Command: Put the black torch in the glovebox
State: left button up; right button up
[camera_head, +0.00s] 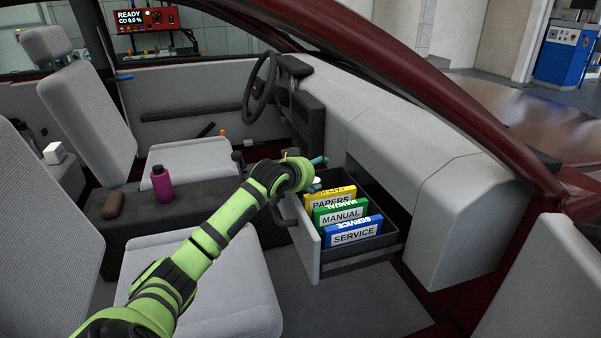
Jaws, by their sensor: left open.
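The glovebox (307,236) is a grey-fronted drawer, pulled open below the dashboard. It holds a yellow PAPERS booklet, a green MANUAL booklet and a blue SERVICE booklet. My left gripper (318,163) is open at the drawer's far end, above or just over its rim; the exact height is hard to tell. A small pale round thing (316,184) shows just below it at the back of the drawer, partly hidden. I cannot tell whether it is part of the black torch, which I cannot pick out for certain. My right gripper is out of view.
A pink bottle (161,183) and a brown case (113,204) stand on the centre console (138,222). A white box (54,153) sits at the back. The dashboard (400,135) overhangs the drawer. The seat (235,290) lies under my left arm.

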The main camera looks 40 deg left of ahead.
pick_arm(q)
jog(key=v, duration=0.9)
jog(key=shift+d+r, duration=0.1)
jog(key=shift+r, duration=0.1)
